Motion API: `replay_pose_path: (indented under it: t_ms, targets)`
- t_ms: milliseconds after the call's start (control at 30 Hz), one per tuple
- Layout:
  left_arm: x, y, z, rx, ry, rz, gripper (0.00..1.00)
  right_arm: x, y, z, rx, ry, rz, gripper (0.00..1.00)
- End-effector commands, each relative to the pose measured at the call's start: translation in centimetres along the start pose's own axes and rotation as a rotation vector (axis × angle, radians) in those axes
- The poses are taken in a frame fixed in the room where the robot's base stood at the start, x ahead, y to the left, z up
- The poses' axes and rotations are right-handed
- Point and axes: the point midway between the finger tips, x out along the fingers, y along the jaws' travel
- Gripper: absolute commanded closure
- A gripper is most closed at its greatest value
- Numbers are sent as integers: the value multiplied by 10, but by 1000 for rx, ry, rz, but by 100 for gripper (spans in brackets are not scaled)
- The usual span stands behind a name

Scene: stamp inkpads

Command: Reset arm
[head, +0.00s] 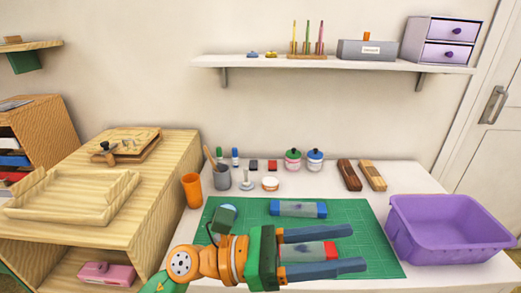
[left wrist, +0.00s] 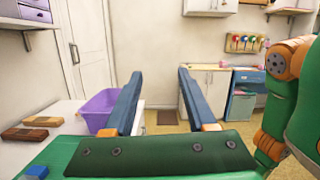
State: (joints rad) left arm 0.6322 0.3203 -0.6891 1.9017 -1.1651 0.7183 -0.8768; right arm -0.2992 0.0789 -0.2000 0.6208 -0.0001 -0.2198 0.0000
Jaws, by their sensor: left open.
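My left gripper (head: 357,248) reaches over the green cutting mat (head: 365,225) in the head view. Its blue fingers are spread apart and point right, with nothing held. It also shows in the left wrist view (left wrist: 160,75), open and empty. A blue-ended inkpad (head: 298,208) with a dark stain lies on the mat behind the fingers. A red-ended inkpad (head: 308,251) shows between the fingers in the picture; I cannot tell the height gap. A round green-sided object (head: 222,218) is partly hidden by my left arm. My right gripper is in neither view.
A purple bin (head: 440,230) stands right of the mat. An orange cup (head: 192,190), grey mug (head: 222,177), two lidded jars (head: 293,160) and brown blocks (head: 349,175) line the table's back. A wooden cabinet (head: 100,233) stands left; a shelf (head: 340,63) hangs above.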

Motion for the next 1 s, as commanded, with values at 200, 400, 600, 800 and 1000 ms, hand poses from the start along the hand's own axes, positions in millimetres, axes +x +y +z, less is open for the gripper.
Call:
replay_pose_path:
  t_ms: [200,400,600,800,1000]
  targets:
    - [-156,114,33,-1062,-1069,589,43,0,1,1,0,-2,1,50]
    - [-281,103,-111,-1713,-1699,1062,43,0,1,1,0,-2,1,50]
    - [-321,26,-210,1916,1946,-1365,43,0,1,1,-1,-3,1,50]
    - [-330,-60,-264,1573,1659,-1308,43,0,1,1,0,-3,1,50]
    - [-338,-73,-318,1463,1563,-1319,43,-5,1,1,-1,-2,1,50]
